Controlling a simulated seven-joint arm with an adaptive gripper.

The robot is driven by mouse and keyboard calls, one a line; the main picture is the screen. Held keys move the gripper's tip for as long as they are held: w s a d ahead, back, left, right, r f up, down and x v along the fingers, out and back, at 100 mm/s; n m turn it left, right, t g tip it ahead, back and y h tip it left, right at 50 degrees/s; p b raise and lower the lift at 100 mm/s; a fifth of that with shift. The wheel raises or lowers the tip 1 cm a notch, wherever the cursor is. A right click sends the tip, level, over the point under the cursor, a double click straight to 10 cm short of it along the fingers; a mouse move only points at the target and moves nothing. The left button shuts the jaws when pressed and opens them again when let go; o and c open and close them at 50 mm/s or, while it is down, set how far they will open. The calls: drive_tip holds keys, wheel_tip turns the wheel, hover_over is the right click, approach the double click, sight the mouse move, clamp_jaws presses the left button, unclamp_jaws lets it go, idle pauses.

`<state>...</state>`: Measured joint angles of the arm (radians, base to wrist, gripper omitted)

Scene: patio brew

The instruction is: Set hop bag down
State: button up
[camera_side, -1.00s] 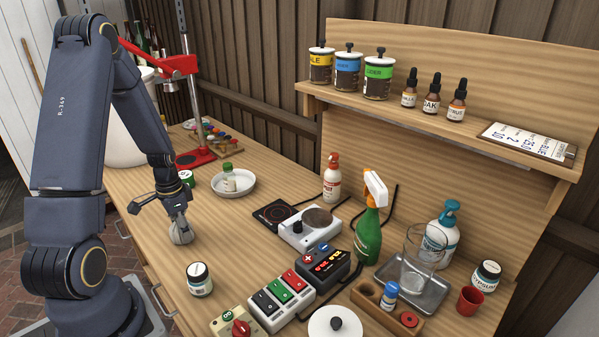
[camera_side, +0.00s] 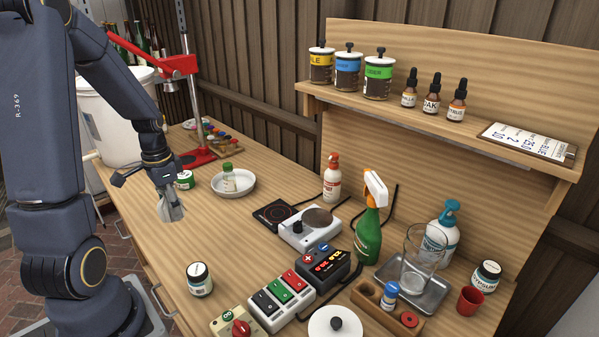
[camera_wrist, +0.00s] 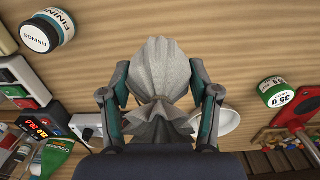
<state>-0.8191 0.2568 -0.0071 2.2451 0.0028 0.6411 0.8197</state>
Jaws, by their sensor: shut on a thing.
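The hop bag (camera_side: 170,210) is a pale grey-white cloth pouch with gathered folds. My gripper (camera_side: 168,193) is shut on its gathered neck, and the bag hangs below the fingers near the left edge of the wooden bench. In the wrist view the bag (camera_wrist: 158,65) bulges out beyond the fingers of my gripper (camera_wrist: 160,100), with its neck bunched between them. I cannot tell for certain whether its bottom touches the bench (camera_side: 220,240).
A white dish (camera_side: 248,193) holding a small bottle and a green-labelled jar (camera_side: 186,180) stand behind the bag. A FINING jar (camera_side: 199,280) stands in front. Switch boxes (camera_side: 283,300) and a hot plate (camera_side: 297,240) are to the right. Bare bench lies between.

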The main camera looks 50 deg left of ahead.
drive_tip(key=s+d+r+m, duration=0.2)
drive_tip(key=d+r+m, duration=0.15)
drive_tip(key=d, duration=1.05)
drive_tip(key=shift+n, duration=0.35)
drive_tip(key=w+a+f, duration=0.1)
drive_tip(key=w+f, duration=0.2)
drive_tip(key=w, duration=0.1)
drive_tip(key=w+a+f, duration=0.1)
drive_tip(key=w+f, duration=0.2)
drive_tip(key=w, duration=0.1)
drive_tip(key=w+a+f, duration=0.1)
drive_tip(key=w+f, duration=0.2)
drive_tip(key=w, duration=0.1)
drive_tip(key=shift+w+a, duration=0.2)
drive_tip(key=shift+w, duration=0.15)
drive_tip(key=shift+w+f, duration=0.15)
drive_tip(key=shift+f, duration=0.05)
drive_tip(key=shift+w+a+f, duration=0.1)
drive_tip(key=shift+w+f, duration=0.1)
drive_tip(key=shift+f, duration=1.5)
drive_tip(key=o, duration=0.9)
drive_tip(key=shift+f, duration=0.15)
drive_tip(key=shift+o, duration=0.2)
